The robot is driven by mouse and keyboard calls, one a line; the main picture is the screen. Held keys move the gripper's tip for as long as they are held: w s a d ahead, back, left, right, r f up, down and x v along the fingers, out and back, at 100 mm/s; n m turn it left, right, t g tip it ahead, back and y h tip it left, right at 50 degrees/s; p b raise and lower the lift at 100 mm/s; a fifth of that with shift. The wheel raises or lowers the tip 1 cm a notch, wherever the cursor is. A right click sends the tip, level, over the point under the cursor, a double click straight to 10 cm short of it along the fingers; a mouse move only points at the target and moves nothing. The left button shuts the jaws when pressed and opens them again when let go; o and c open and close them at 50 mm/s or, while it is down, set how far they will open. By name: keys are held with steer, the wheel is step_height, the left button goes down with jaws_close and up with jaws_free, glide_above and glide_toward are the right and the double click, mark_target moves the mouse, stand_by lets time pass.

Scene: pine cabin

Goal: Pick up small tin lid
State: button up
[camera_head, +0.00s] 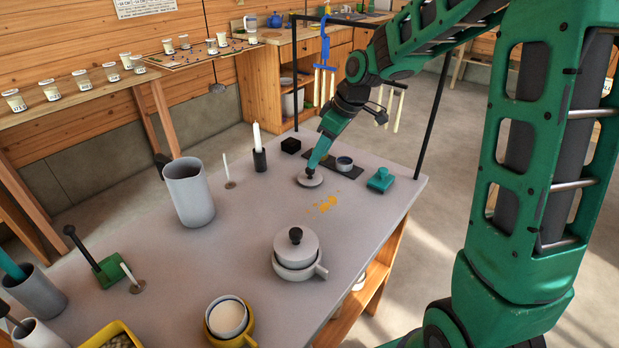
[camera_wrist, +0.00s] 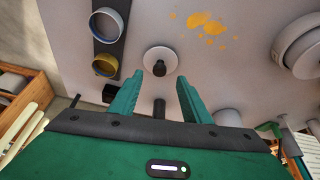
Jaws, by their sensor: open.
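The small tin lid (camera_head: 311,181) is a pale grey disc lying flat on the grey table. In the wrist view the lid (camera_wrist: 160,52) shows its dark round knob near the line between my fingertips. My gripper (camera_head: 313,168) points down over the lid in the head view and hides part of it. In the wrist view my gripper (camera_wrist: 160,77) is open, with one teal finger on each side of the knob and nothing held. I cannot tell how far the fingertips are above the lid.
A dark tray (camera_head: 327,160) with small tins, including a blue-grey one (camera_head: 344,163), lies close to the lid. A black block (camera_head: 291,145), a candle (camera_head: 257,136) and a teal object (camera_head: 380,180) stand around it. Orange bits (camera_head: 325,204) lie in front. A lidded pot (camera_head: 297,262) stands nearer.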

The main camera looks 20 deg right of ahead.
mark_target(310, 175)
steer(key=shift+x, duration=2.75)
steer(key=shift+w, duration=0.15)
steer(key=shift+r, duration=0.1)
jaws_close()
